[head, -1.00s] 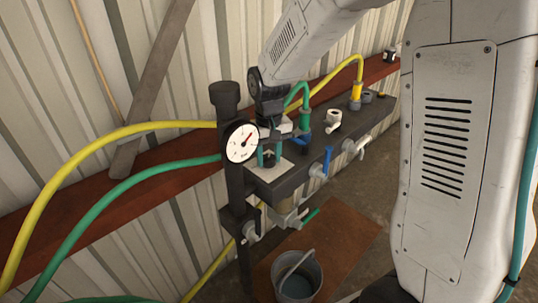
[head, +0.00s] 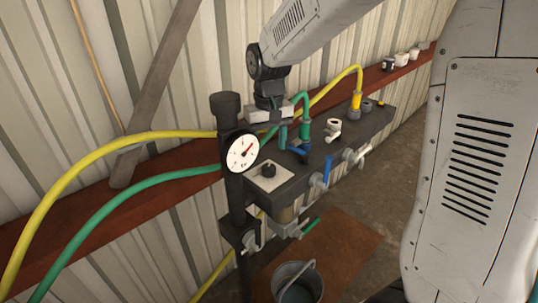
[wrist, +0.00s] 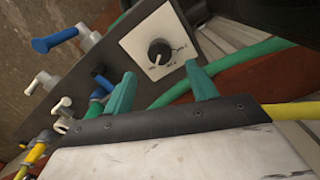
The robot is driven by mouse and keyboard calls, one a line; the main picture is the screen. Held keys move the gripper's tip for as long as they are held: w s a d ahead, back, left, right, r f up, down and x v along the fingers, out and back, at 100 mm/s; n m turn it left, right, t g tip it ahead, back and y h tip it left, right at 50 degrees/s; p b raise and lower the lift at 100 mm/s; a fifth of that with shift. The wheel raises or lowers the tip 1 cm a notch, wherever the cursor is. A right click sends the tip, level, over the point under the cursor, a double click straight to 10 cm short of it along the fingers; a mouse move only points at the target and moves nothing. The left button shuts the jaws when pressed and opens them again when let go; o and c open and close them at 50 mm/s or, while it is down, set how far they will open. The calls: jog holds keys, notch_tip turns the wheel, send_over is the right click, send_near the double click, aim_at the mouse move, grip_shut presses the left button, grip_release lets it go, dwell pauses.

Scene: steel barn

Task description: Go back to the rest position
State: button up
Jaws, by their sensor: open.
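My gripper (head: 282,135) is above the dark manifold block (head: 330,143), just behind the dial plate. In the wrist view my gripper (wrist: 160,90) shows two teal fingers spread apart with nothing between them. A black knob (head: 268,170) on a white plate (head: 257,181) sits on the near end of the block. The knob also shows in the wrist view (wrist: 159,52), beyond the fingertips and apart from them.
A round gauge (head: 242,153) on a dark post stands left of the knob. Blue-handled valves (head: 326,171), a green hose (head: 120,190) and a yellow hose (head: 130,139) crowd the block. A bucket (head: 297,282) stands below. White mugs (head: 400,59) sit on the far beam.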

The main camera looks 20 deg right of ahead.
jog(key=shift+r, duration=0.45)
jog(key=shift+s+d+r, duration=0.1)
jog(key=shift+s+r, duration=0.15)
jog(key=shift+s, duration=0.05)
jog(key=s+d+r, duration=0.1)
jog(key=s+r, duration=0.1)
jog(key=s, duration=1.2)
jog(key=s+d+r+t, duration=0.1)
jog(key=s+d+r, duration=0.1)
jog(key=s, duration=1.1)
jog(key=shift+s+r, duration=0.4)
jog(key=shift+r, duration=0.45)
jog(key=shift+d, duration=0.1)
